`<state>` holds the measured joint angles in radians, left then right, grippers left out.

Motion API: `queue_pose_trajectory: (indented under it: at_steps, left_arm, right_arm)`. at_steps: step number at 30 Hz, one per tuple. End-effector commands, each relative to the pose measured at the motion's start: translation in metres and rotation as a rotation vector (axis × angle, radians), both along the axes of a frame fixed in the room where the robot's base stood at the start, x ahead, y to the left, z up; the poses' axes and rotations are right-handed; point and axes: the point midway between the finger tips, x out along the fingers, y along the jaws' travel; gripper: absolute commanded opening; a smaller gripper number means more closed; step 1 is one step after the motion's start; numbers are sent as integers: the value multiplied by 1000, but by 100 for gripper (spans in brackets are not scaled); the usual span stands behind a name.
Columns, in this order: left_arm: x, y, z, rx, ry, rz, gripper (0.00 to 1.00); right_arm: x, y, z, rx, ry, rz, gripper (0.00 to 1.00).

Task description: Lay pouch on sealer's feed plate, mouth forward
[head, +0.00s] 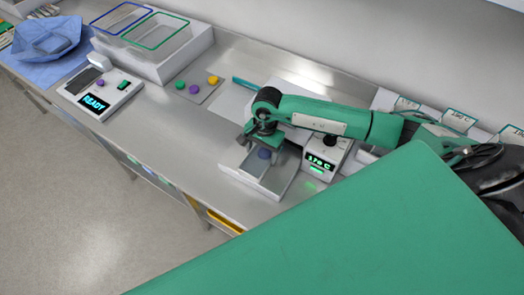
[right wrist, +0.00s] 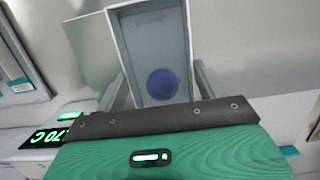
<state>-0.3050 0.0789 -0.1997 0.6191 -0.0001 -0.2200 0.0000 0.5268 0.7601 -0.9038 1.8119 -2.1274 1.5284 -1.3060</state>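The sealer (head: 322,158) is a white box with a lit 170 C display; part of its display also shows in the right wrist view (right wrist: 50,138). Beside it is the white-rimmed feed plate (head: 283,189), which is seen from above in the right wrist view (right wrist: 187,20). A greyish see-through sheet that looks like the pouch (right wrist: 150,40) lies within the rims, with a round blue disc (right wrist: 162,84) in or on it. I cannot tell which way its mouth faces. My right gripper (head: 262,160) is over the plate, its fingers apart on either side of the pouch. My left gripper is out of view.
A white device reading READY (head: 95,101) stands at the left, near a blue cloth-like bundle (head: 50,45). Blue-rimmed and green-rimmed bins (head: 160,45) stand behind. Coloured discs lie on a grey mat (head: 208,92). Labelled holders (head: 455,120) line the back right. Steel counter (head: 170,125) is clear left of the plate.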

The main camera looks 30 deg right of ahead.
Motion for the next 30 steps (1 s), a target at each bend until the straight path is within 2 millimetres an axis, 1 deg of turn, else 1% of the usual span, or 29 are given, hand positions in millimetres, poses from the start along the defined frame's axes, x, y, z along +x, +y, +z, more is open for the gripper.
queue_pose_trajectory:
  at_steps: [1,3,11,15,17,24,27,30]
  left_arm:
    - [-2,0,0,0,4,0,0]
    - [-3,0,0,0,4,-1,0]
    - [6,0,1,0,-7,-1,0]
    - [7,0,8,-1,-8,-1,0]
    - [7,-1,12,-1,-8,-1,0]
    - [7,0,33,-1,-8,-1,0]
    - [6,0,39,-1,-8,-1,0]
    - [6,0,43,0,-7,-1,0]
  right_arm:
    - [0,0,1,1,-1,0,82]
    - [0,0,1,1,-1,0,92]
    - [0,0,1,1,-1,0,92]
    - [0,0,7,0,0,-1,92]
    - [2,-2,16,0,-4,0,92]
    - [6,-9,70,-1,-4,0,92]
    - [7,-11,90,-2,-3,1,92]
    - [8,-13,106,-1,-3,1,92]
